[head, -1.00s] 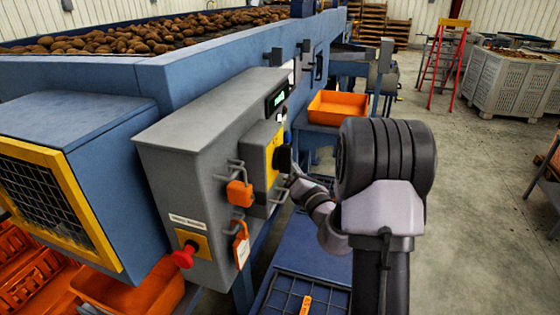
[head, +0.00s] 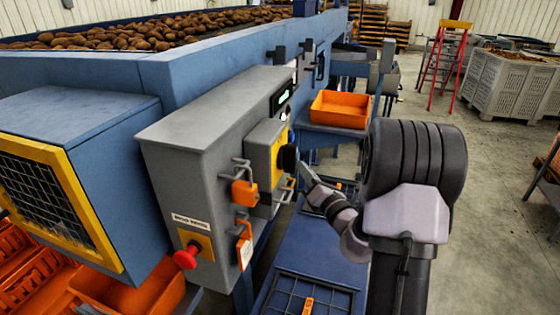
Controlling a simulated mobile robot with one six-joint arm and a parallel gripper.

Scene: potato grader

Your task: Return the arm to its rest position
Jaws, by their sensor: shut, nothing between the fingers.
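My arm stands at the right of the head view, with its big dark joint nearest the camera. My gripper (head: 304,170) shows small and partly hidden beyond the forearm. It is shut and appears empty, just right of the black rotary switch (head: 288,158) on the yellow plate of the grey control box (head: 205,135). A gap shows between the gripper tip and the switch.
An orange padlock (head: 245,193), a hanging orange tag (head: 244,246) and a red stop button (head: 185,258) are on the control box. An orange tray (head: 340,110) lies beyond. The blue hopper (head: 190,75) holds potatoes. Open floor lies right, before a red stepladder (head: 445,68).

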